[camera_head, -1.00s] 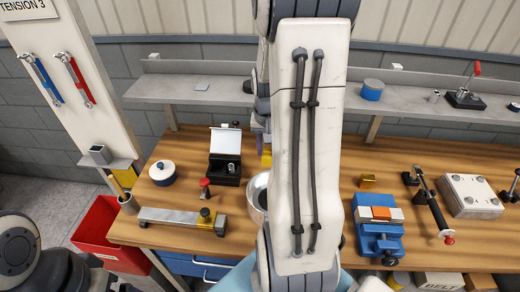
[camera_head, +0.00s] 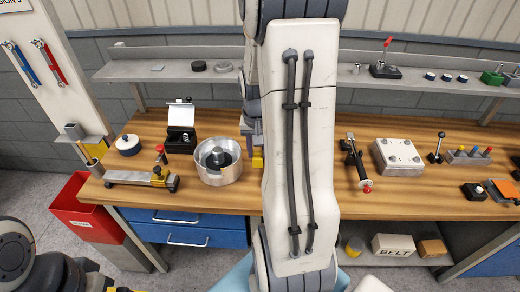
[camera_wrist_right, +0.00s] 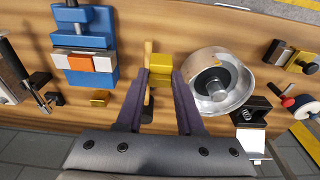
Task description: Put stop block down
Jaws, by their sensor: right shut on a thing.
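The stop block appears as a yellow block (camera_wrist_right: 161,64) between the fingertips of my right gripper (camera_wrist_right: 161,75) in the wrist view. The gripper is shut on it. In the head view the yellow block (camera_head: 257,160) shows beside my right gripper (camera_head: 256,140), just right of the metal bowl; my arm hides much of this area. I cannot tell whether the block touches the table (camera_head: 230,200). My left gripper is out of view; only part of my left arm shows at lower left.
The metal bowl (camera_head: 218,165) is close beside the gripper. A blue vise (camera_wrist_right: 85,40) and a small yellow block (camera_wrist_right: 100,98) lie on its other side in the wrist view.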

